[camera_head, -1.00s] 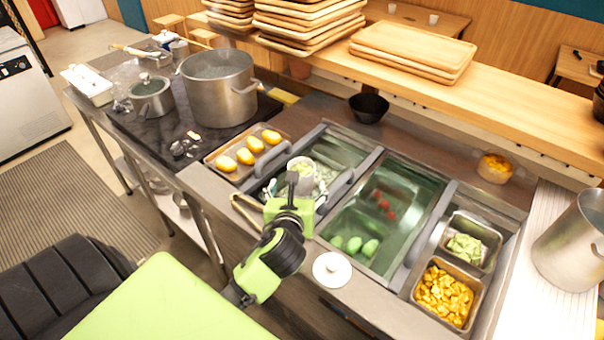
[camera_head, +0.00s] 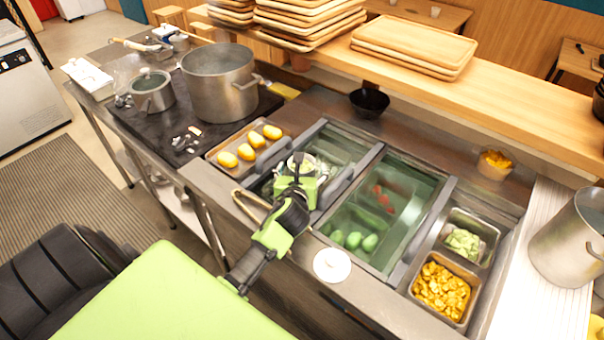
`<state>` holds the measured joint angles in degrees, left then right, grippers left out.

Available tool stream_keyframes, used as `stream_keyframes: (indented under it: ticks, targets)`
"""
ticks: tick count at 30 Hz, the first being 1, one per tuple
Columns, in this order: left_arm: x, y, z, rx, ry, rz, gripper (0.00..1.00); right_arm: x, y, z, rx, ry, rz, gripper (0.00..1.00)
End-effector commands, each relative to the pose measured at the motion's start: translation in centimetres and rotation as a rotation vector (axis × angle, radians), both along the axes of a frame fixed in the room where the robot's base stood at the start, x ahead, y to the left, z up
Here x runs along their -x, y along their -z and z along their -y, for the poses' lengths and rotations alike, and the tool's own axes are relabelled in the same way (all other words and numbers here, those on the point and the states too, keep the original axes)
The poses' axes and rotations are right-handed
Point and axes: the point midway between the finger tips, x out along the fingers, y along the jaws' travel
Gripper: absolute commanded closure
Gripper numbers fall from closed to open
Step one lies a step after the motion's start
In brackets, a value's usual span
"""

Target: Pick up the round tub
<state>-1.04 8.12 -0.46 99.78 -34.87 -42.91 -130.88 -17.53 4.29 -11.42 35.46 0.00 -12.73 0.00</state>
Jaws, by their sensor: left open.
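A round pale tub (camera_head: 318,164) sits in the left basin of the counter, with greenish contents around it. My left gripper (camera_head: 297,164) is over the near side of the tub, open, and hides much of it. I cannot tell whether the fingers touch its rim. A round white lid (camera_head: 332,265) with a small knob lies on the counter's front edge, to the right of my left arm. My right gripper is not in view.
Grey handles flank the left basin. The middle basin (camera_head: 353,218) holds avocados and red items. Metal pans of yellow chunks (camera_head: 441,290) and green pieces (camera_head: 464,243) are to the right. A potato tray (camera_head: 222,167) and large pot (camera_head: 217,98) are left. A wooden shelf runs behind.

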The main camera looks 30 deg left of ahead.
Motion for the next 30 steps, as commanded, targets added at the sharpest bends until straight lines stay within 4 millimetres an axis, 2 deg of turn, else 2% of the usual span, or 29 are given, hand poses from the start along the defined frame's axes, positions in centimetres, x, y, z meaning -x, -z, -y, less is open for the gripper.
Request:
stream_keyframes:
  ticks: [4, 5, 10, 13, 14, 23, 26, 29, 30]
  targets:
    - [0.0, 0.0, 0.0, 0.000, 0.000, 0.000, 0.26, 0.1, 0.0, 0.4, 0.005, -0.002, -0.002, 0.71]
    - [0.0, 0.0, 0.0, 0.000, 0.000, 0.000, 0.29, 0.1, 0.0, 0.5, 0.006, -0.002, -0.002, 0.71]
    - [0.0, 0.0, 0.0, 0.000, 0.000, 0.000, 0.72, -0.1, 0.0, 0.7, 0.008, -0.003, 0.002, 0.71]
    - [0.0, -0.1, 0.0, -0.001, 0.001, 0.002, 0.72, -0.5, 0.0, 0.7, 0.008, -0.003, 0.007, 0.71]
    - [0.0, -0.1, 0.0, -0.001, 0.001, 0.002, 0.76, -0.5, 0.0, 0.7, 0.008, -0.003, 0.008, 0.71]
    - [0.0, -0.6, 0.0, -0.004, 0.002, 0.004, 0.76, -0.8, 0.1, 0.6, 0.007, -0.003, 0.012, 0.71]
    - [-0.1, -1.6, 0.0, -0.004, 0.002, 0.006, 0.76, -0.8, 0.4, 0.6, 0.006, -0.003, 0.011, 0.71]
    - [-0.1, -3.4, -0.1, -0.008, 0.004, 0.008, 0.76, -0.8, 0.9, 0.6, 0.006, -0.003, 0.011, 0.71]
    - [0.6, -4.1, 0.3, -0.005, 0.003, 0.005, 0.76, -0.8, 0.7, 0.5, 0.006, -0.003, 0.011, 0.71]
